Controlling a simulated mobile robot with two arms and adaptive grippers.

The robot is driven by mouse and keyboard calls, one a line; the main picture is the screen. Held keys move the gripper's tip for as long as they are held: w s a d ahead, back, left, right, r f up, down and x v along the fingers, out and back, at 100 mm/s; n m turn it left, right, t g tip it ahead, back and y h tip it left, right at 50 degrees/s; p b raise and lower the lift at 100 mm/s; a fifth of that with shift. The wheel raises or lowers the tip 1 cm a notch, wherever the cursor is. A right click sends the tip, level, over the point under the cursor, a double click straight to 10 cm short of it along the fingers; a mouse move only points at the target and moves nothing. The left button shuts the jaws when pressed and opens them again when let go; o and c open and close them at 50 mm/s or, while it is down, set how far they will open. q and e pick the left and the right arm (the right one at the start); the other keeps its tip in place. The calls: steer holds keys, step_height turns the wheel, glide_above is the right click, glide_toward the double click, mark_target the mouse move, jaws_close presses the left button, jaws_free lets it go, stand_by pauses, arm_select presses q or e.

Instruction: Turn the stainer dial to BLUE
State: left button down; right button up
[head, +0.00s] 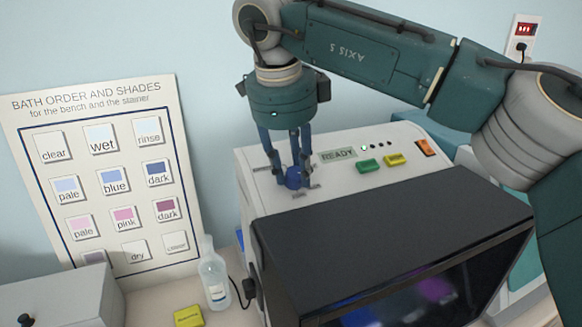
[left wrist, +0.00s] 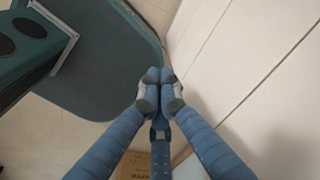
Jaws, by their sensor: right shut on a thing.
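The stainer (head: 420,160) is a white machine with a dark front hood. Its blue dial (head: 293,179) sits on the top panel, left of a READY display (head: 338,155). My right gripper (head: 289,168) comes down from above with its blue fingers around the dial and is shut on it. The fingers partly cover the dial, and the marks around it are too small to read. My left gripper (left wrist: 158,90) shows in the left wrist view with its fingertips together, shut, with nothing seen between them, away from the stainer.
Green (head: 369,166) and yellow (head: 395,159) buttons and an orange switch (head: 426,147) sit right of the dial. A clear bottle (head: 214,275) and yellow block (head: 188,317) stand left of the stainer. A shade chart (head: 185,215) leans on the wall.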

steer(key=shift+w+d+r+m, duration=0.15)
steer(key=shift+d+r+m, duration=0.1)
steer(key=shift+m, duration=0.35)
steer(key=shift+f, duration=0.1)
steer(key=o, duration=0.9)
steer(key=shift+o, duration=1)
steer(key=shift+d+f, duration=0.1)
steer(key=shift+d, duration=0.25)
steer(key=shift+a, duration=0.35)
